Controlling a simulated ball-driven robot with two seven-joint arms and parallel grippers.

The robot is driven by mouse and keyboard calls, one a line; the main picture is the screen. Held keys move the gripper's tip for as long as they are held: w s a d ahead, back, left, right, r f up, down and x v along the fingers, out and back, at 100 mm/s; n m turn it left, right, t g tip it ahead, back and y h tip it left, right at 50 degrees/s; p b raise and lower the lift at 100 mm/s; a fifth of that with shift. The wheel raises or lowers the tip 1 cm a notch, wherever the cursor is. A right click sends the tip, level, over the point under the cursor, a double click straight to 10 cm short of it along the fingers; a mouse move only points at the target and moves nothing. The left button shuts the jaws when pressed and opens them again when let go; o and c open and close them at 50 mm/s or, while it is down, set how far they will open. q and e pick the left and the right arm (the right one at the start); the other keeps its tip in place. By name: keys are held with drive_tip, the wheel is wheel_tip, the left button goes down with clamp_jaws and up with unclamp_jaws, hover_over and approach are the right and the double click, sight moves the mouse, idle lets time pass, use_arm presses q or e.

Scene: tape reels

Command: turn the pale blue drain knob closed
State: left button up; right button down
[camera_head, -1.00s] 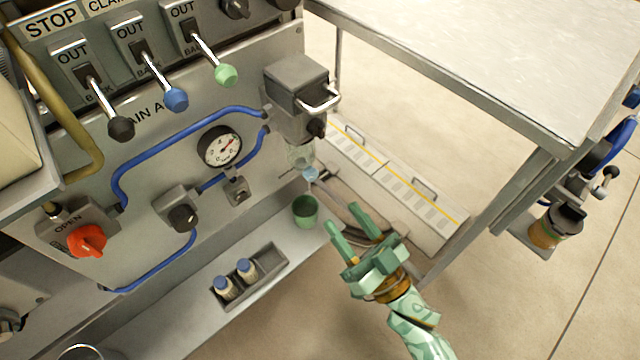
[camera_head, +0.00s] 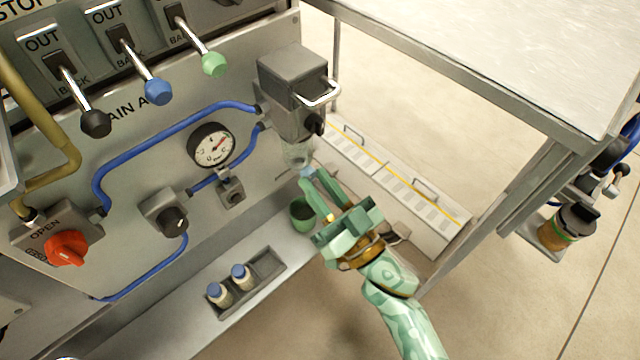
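The pale blue drain knob (camera_head: 307,171) is small and sits under the clear bowl (camera_head: 297,155) of the grey filter unit on the machine panel. My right gripper (camera_head: 312,179) comes up from the lower right, with its green fingertips right at the knob. The fingers look parted, with a narrow gap between them. The tips partly cover the knob, and I cannot tell whether they touch it. My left gripper is not in view.
A green cup (camera_head: 303,214) stands on the ledge just below the fingers. A tray (camera_head: 265,270) with blue-capped bottles (camera_head: 241,276) lies further left. The gauge (camera_head: 211,145) and blue pipes are on the panel. A metal table (camera_head: 480,60) fills the upper right.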

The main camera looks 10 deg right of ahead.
drive_tip(key=shift+r+n+p, duration=0.15)
drive_tip(key=shift+n+p, duration=0.2)
drive_tip(key=shift+n, duration=0.25)
drive_tip(key=n+g+y+p, duration=0.1)
drive_tip(key=n, duration=0.2)
drive_tip(key=shift+d+n+y, duration=0.1)
drive_tip(key=shift+n+y, duration=0.2)
drive_tip(key=shift+y, duration=0.1)
drive_tip(key=shift+n+g+y, duration=0.3)
drive_tip(key=shift+n+g, duration=0.1)
drive_tip(key=shift+n, duration=0.4)
drive_tip(key=c, duration=1.2)
unclamp_jaws()
drive_tip(key=shift+f, duration=0.2)
drive_tip(key=shift+c, duration=0.2)
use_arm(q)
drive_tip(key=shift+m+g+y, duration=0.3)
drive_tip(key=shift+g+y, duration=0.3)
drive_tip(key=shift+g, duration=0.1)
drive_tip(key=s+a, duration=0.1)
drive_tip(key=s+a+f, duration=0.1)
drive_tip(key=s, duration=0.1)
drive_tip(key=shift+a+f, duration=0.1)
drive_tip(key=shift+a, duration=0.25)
